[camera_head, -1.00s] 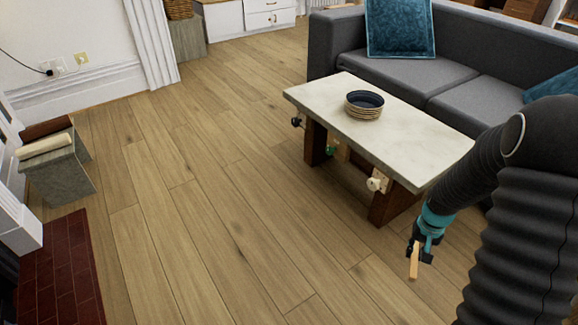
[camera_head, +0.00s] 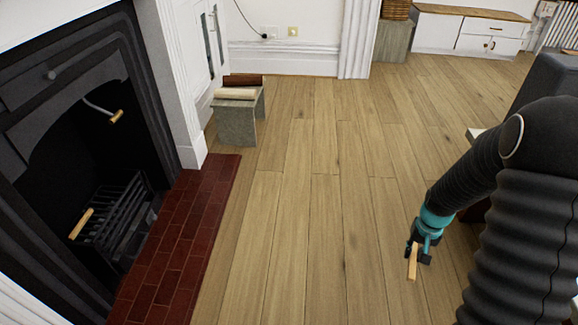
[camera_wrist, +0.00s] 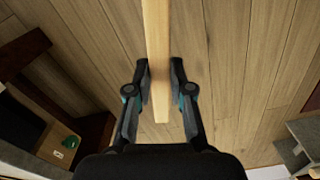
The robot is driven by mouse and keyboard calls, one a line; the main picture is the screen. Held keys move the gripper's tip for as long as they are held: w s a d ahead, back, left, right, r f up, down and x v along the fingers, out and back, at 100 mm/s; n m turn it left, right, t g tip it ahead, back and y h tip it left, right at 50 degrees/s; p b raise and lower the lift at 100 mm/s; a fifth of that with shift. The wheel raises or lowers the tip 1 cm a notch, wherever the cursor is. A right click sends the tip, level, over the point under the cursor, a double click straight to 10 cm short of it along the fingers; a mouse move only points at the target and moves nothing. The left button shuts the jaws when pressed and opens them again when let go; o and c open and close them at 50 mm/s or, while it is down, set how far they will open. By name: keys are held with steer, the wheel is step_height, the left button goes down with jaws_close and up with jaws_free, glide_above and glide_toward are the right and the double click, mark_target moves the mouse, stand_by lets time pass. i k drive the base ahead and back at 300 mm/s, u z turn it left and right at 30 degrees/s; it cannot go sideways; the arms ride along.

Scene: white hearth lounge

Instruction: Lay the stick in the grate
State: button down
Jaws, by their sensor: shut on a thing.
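My gripper (camera_head: 417,252) is shut on a pale wooden stick (camera_head: 412,265) and holds it above the floor at the right of the head view. In the wrist view the stick (camera_wrist: 157,50) runs lengthwise between the fingers of my gripper (camera_wrist: 160,88). The black grate (camera_head: 118,222) sits inside the dark fireplace (camera_head: 60,140) at the left of the head view, well apart from my gripper. Another pale stick (camera_head: 82,224) lies at the grate's left end.
A red brick hearth (camera_head: 180,240) lies before the fireplace. A grey stool (camera_head: 237,120) with a pale log (camera_head: 234,94) and a dark log (camera_head: 242,80) stands beyond it. The wooden floor (camera_head: 320,220) between hearth and arm is clear.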

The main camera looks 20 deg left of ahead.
mark_target(107, 200)
steer(key=u, duration=0.95)
steer(key=i, duration=1.3)
steer(key=u, duration=1.35)
steer(key=i, duration=1.15)
steer(key=u, duration=0.65)
